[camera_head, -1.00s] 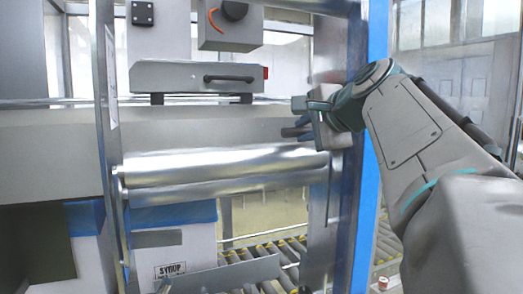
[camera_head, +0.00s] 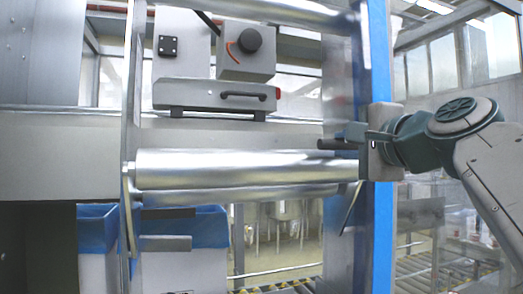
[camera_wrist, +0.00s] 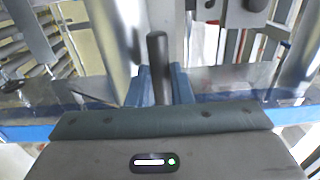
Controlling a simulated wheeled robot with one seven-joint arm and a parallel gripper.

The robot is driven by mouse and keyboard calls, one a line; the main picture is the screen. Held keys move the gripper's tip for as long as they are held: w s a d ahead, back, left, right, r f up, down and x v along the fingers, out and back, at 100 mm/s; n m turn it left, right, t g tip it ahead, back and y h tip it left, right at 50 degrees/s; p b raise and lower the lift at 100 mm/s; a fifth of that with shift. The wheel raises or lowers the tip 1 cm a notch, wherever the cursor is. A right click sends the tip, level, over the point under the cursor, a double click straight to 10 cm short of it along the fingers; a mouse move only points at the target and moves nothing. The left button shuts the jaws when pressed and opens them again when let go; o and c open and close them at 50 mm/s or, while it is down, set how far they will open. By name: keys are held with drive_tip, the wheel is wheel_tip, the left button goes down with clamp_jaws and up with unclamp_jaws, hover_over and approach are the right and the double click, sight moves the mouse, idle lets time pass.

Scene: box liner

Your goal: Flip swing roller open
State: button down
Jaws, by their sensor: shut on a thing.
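The swing roller (camera_head: 245,168) is a shiny metal cylinder lying level across the machine frame in the head view. A short dark handle (camera_head: 335,144) sticks out at its right end, just above it. My gripper (camera_head: 352,138) comes in from the right, in front of the blue-edged post. In the wrist view the dark rod-like handle (camera_wrist: 158,62) stands between my two blue fingers (camera_wrist: 163,88), which are shut on it. A shiny cylinder (camera_wrist: 112,40) shows left of the handle there. The fingertip contact is partly hidden in the head view.
The blue-edged post (camera_head: 381,230) stands right beside my gripper. A grey unit with a black handle (camera_head: 217,95) is above the roller. Blue-lined boxes (camera_head: 185,228) stand below at the left. A roller conveyor (camera_head: 412,265) runs at the lower right.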

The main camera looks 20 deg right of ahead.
drive_tip(key=shift+d+f, duration=0.1)
drive_tip(key=shift+f, duration=0.5)
drive_tip(key=c, duration=1.6)
unclamp_jaws()
drive_tip(key=shift+s, duration=0.15)
drive_tip(key=shift+o, duration=0.2)
drive_tip(key=shift+r, duration=0.1)
drive_tip(key=shift+r, duration=0.2)
drive_tip(key=shift+r, duration=0.3)
drive_tip(key=r+p, duration=0.1)
drive_tip(key=r, duration=0.1)
drive_tip(key=r+p, duration=0.1)
drive_tip(key=r, duration=0.1)
drive_tip(key=shift+s+d+r, duration=0.2)
drive_tip(key=s+d+r+p, duration=0.3)
drive_tip(key=s+d+r, duration=0.2)
drive_tip(key=s, duration=0.4)
drive_tip(key=shift+s+d+r, duration=0.2)
drive_tip(key=shift+s+r, duration=0.05)
drive_tip(key=shift+r, duration=0.2)
drive_tip(key=shift+s+d, duration=0.1)
drive_tip(key=shift+s, duration=0.05)
